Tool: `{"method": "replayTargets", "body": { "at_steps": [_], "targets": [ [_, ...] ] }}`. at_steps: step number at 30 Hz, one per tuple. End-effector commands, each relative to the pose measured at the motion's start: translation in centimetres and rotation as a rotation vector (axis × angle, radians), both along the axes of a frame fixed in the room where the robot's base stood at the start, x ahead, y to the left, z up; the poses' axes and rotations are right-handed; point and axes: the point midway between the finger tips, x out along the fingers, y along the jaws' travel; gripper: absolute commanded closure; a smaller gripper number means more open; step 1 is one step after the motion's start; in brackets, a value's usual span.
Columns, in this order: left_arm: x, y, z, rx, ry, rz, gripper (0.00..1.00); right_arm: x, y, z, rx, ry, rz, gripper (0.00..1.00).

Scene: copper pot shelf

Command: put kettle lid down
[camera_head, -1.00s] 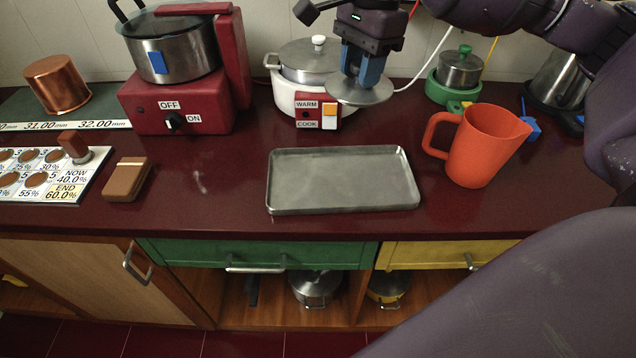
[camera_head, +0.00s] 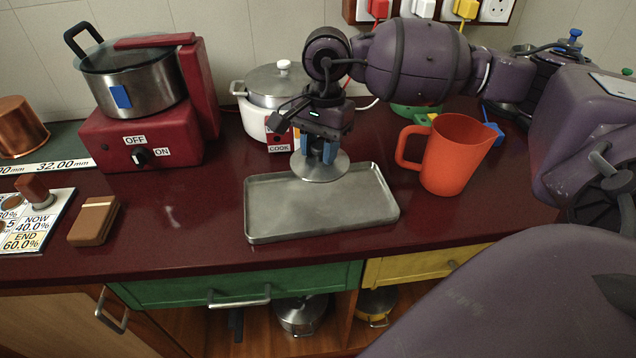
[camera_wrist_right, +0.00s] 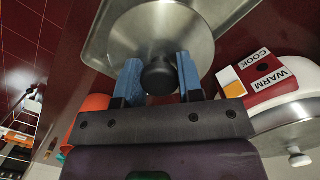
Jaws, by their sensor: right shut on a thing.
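The kettle lid (camera_head: 321,173) is a round, shiny metal disc with a black knob (camera_wrist_right: 159,77). My right gripper (camera_head: 318,152) is shut on that knob from above, a blue finger on each side in the wrist view. The lid is held roughly level over the back part of a shallow metal tray (camera_head: 350,212). The wrist view also shows the tray (camera_wrist_right: 93,52) beyond the lid (camera_wrist_right: 160,28). I cannot tell how small the gap to the tray is. My left gripper is not in view.
A white cooker with a lidded pot (camera_head: 276,88) stands behind the lid. An orange jug (camera_head: 452,158) stands right of the tray. A red stove with a pot (camera_head: 140,138) and a brown box (camera_head: 93,222) are left.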

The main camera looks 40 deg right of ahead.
Motion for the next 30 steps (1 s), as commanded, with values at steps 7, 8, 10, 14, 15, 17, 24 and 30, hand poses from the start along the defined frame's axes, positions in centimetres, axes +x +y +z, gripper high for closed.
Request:
{"method": "replayTargets", "body": {
  "at_steps": [7, 8, 10, 14, 15, 17, 24, 30],
  "targets": [
    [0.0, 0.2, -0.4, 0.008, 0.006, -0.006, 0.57, 0.0, 0.0, -3.0, -0.001, 0.002, -0.002, 0.89],
    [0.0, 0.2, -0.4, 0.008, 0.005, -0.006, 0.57, 0.0, 0.0, -3.1, 0.000, 0.001, -0.001, 0.89],
    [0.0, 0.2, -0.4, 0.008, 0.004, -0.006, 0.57, 0.0, 0.0, -3.3, -0.001, 0.001, -0.001, 0.89],
    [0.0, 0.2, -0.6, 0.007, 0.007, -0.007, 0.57, 0.0, 0.0, -4.6, 0.001, 0.003, -0.002, 0.89],
    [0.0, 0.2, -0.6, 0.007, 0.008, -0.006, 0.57, 0.0, 0.0, -5.2, 0.001, 0.004, -0.002, 0.89],
    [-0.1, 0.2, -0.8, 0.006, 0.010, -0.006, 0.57, -0.1, 0.0, -6.2, 0.000, 0.006, -0.001, 0.89],
    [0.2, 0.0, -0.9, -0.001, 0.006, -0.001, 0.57, 0.0, 0.0, -8.9, -0.001, 0.002, -0.001, 0.89],
    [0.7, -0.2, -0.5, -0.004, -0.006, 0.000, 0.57, 0.0, 0.0, -8.8, -0.001, -0.001, -0.001, 0.89]
  ]
}}
